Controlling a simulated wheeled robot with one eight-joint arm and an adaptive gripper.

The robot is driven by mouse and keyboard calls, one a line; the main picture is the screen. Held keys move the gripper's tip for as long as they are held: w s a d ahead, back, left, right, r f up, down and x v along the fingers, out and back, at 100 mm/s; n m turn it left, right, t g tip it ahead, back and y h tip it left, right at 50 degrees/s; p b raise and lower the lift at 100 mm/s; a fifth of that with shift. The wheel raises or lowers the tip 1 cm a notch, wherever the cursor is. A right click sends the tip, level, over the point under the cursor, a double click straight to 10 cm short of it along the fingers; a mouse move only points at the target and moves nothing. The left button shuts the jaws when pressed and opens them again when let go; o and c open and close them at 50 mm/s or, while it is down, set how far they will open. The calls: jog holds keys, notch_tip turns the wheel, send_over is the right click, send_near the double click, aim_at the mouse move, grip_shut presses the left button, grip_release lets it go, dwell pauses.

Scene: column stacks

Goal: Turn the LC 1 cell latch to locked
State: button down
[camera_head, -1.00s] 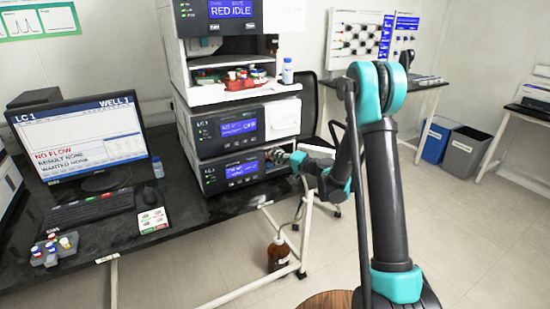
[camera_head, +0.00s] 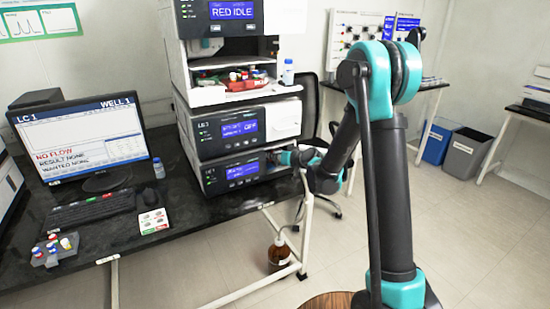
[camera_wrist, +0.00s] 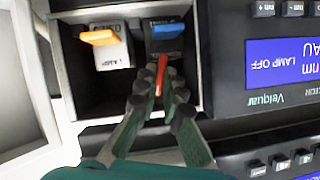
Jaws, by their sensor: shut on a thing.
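In the wrist view, which shows the instrument upside down, my gripper (camera_wrist: 160,92) is shut on a thin red lever (camera_wrist: 162,75) in a recess on the instrument front. This lever may be the LC 1 cell latch; no locked or unlocked marking is readable. A blue tab (camera_wrist: 167,30) sits just beyond the fingertips, and an orange tab (camera_wrist: 100,37) sits to the left on a white part marked LAMP. In the head view, my gripper (camera_head: 283,158) reaches the right end of the lowest module (camera_head: 208,182) of the LC 1 stack; the fingers' contact is too small to see there.
The lowest module's display (camera_wrist: 285,50) reads LAMP OFF. The module above it (camera_head: 205,142) is close to the gripper. A monitor (camera_head: 85,140) and keyboard (camera_head: 90,210) stand left on the black bench. A brown bottle (camera_head: 280,255) stands on the floor below.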

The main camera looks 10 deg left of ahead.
jog(key=shift+s+a+n+t+h, duration=0.1)
jog(key=shift+n+t+h, duration=0.2)
jog(key=shift+n+h, duration=0.6)
jog(key=shift+n, duration=0.4)
jog(key=c, duration=1.7)
grip_release()
jog(key=v, duration=1.2)
jog(key=shift+f, duration=0.15)
